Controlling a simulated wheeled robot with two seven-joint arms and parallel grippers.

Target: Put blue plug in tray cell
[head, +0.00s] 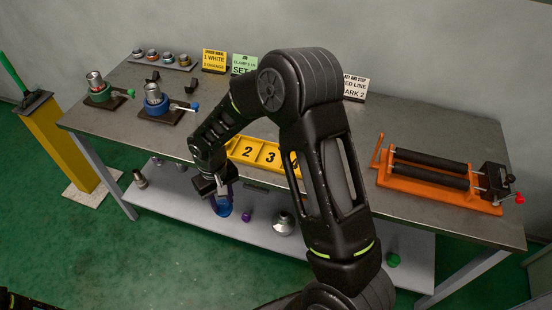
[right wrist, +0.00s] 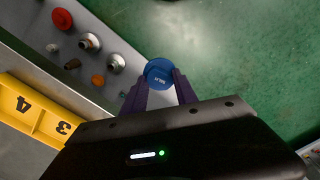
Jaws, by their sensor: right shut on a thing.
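The blue plug (head: 221,208) is held by my right gripper (head: 221,197) in front of the bench's near edge, above the lower shelf's level. In the right wrist view the plug's round lettered blue face (right wrist: 159,70) sits between the tips of the purple fingers (right wrist: 160,88), which are shut on it. The yellow tray (head: 236,143) lies on the bench top, behind and to the right of the gripper. The tray also shows in the right wrist view (right wrist: 22,128). My left gripper is out of view.
The lower shelf (head: 180,198) holds a purple piece (head: 246,217), a metal fitting (head: 284,224) and a green piece (head: 393,260). An orange roller unit (head: 440,183) stands at the right.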

